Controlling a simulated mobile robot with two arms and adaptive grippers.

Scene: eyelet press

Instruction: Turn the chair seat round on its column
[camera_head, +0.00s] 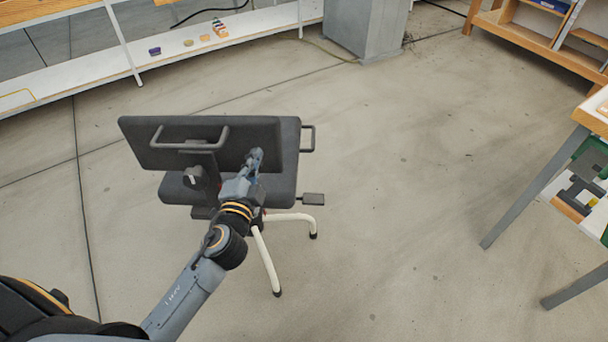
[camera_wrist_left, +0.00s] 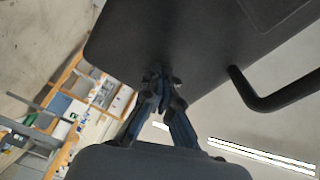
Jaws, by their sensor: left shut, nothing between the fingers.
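The chair stands on the floor with its dark backrest (camera_head: 200,138) toward me and its dark seat (camera_head: 284,165) behind and below it. The column is mostly hidden. My right gripper is not in view.
A pale leg (camera_head: 266,262) of the chair base and a small pedal (camera_head: 313,199) show at its right. A workbench (camera_head: 590,115) stands at the right and a low white shelf (camera_head: 110,60) at the back. The floor (camera_head: 420,190) between is clear.

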